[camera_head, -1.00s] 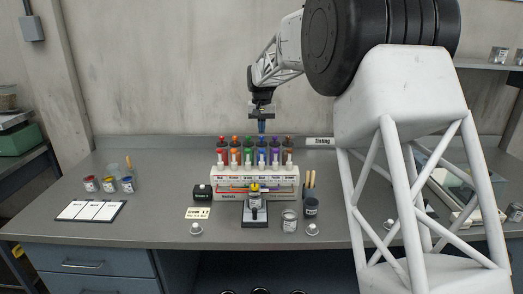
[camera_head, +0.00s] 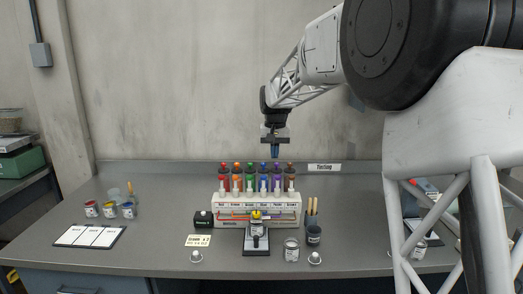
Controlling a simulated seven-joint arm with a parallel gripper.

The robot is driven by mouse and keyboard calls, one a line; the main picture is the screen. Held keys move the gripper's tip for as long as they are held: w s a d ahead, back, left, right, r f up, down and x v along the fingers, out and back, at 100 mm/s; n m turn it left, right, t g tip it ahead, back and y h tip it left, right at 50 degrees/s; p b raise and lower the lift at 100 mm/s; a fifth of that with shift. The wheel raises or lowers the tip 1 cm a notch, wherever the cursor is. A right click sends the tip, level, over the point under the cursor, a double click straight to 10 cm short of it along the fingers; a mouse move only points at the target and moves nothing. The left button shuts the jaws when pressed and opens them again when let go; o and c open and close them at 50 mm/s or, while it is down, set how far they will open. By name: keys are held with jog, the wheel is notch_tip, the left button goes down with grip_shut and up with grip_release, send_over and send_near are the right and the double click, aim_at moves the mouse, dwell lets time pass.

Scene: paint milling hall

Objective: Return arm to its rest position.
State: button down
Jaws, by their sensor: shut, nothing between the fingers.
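My gripper (camera_head: 274,150) hangs from the end of my white lattice arm, pointing down above the back of the rack (camera_head: 259,225). It is shut and holds nothing. The rack carries several bottles with red, orange, green, blue, purple and brown tops, with pale droppers in front. The gripper tip is just above the tops of the blue and purple bottles in the picture; I cannot tell the exact gap.
A small device with a yellow-topped piece (camera_head: 256,240) stands before the rack. A glass jar (camera_head: 291,250), a dark cup (camera_head: 314,235), a card (camera_head: 198,240) and a black box (camera_head: 203,219) are nearby.

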jog(key=s+d+r, duration=0.1)
jog(key=s+d, duration=0.2)
jog(key=s, duration=0.6)
jog(key=s+d+r+t, duration=0.1)
jog(key=s+d, duration=0.2)
jog(key=s, duration=0.6)
jog(key=s+d+r, duration=0.1)
jog(key=s+d, duration=0.3)
jog(key=s, duration=0.5)
jog(key=s+d+f, duration=0.1)
jog(key=s+f, duration=0.2)
jog(key=s, duration=0.5)
jog(key=s+d+f, duration=0.1)
jog(key=s+f, duration=0.3)
jog(key=s, duration=0.5)
jog(key=s+d+f+t, duration=0.1)
jog(key=s+d+f, duration=0.1)
jog(key=s, duration=0.7)
jog(key=shift+f, duration=0.65)
jog(key=c, duration=1.8)
grip_release()
jog(key=shift+c, duration=0.2)
